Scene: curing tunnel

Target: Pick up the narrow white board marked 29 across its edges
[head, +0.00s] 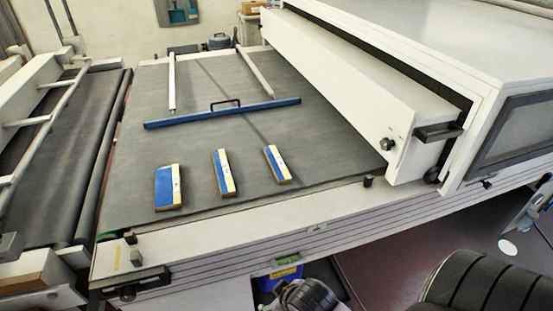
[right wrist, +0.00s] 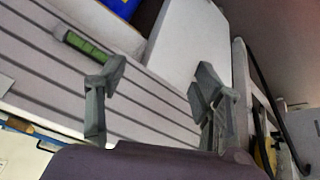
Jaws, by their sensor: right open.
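Three small boards lie apart on the grey belt in the head view, each with blue and cream strips on its face: a wider left one (head: 168,187), a narrow middle one (head: 223,173) and a narrow right one (head: 277,165). Small dark marks show on them, but I cannot read a 29. No plain white board shows. My right gripper (right wrist: 162,72) is open and empty in the right wrist view, by the grooved side of the machine, away from the boards. My left gripper is in neither view.
A blue bar frame (head: 222,113) with a black handle lies on the belt behind the boards. The white tunnel housing (head: 340,75) stands at the right. A pale front rail (head: 240,225) edges the belt. Bare belt surrounds the boards.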

